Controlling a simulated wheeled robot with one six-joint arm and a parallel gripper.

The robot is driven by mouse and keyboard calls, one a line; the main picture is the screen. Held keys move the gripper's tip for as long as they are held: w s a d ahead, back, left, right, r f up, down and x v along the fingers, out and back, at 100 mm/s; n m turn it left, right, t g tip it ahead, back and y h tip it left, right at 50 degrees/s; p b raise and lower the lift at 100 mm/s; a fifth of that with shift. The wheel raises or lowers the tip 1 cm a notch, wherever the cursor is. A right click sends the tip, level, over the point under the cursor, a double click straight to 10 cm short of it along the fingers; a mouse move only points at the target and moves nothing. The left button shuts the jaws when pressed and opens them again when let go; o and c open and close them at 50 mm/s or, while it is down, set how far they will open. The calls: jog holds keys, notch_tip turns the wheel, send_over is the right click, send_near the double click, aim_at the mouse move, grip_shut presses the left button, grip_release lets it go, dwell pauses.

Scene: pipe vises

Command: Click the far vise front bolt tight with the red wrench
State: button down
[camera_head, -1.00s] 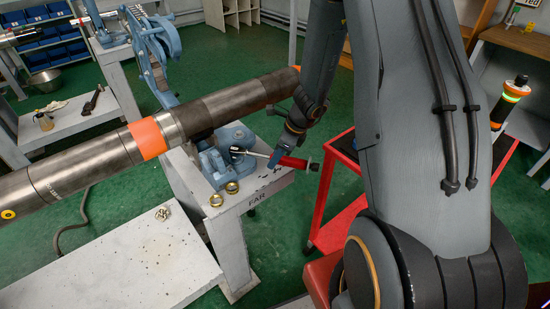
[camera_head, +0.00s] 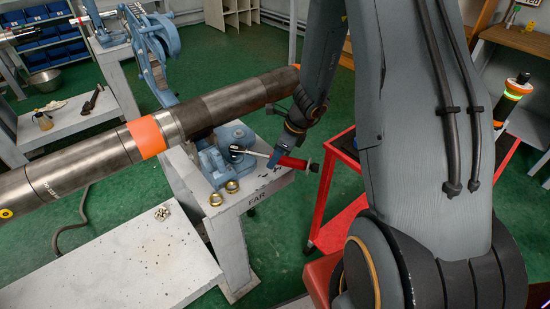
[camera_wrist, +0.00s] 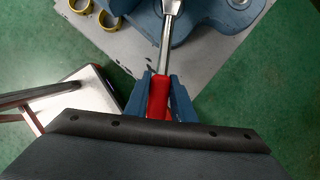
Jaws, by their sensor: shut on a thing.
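The red wrench (camera_head: 292,163) has a red grip and a bright metal shaft. My gripper (camera_head: 277,156) is shut on its red grip, which the wrist view shows between the blue fingers (camera_wrist: 160,97). The wrench's metal shaft (camera_wrist: 167,48) runs to the blue far vise (camera_head: 222,158), and its head end is at the vise's front side. The front bolt is hidden under the wrench head, so I cannot tell how well it is seated. The vise stands on the white bench marked FAR (camera_head: 255,205), with a large grey pipe (camera_head: 80,170) above.
Two brass rings (camera_head: 224,192) lie on the bench left of the wrench; they also show in the wrist view (camera_wrist: 106,20). A red cart (camera_head: 330,205) stands right of the bench. A low white table (camera_head: 120,265) is in front. Green floor lies between.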

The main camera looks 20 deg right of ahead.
jog(key=shift+s+a+m+b, duration=0.35)
jog(key=shift+s+m+b, duration=0.05)
jog(key=shift+b, duration=0.3)
dwell(0.4)
jog(key=shift+w+d+r+n+p, duration=0.1)
jog(key=shift+w+d+n+p, duration=0.3)
jog(key=shift+p, duration=0.55)
jog(key=shift+w+d+n+p, duration=0.35)
jog(key=shift+w+n+p, duration=0.15)
jog(key=shift+p, duration=0.35)
jog(key=shift+r+p, duration=2.2)
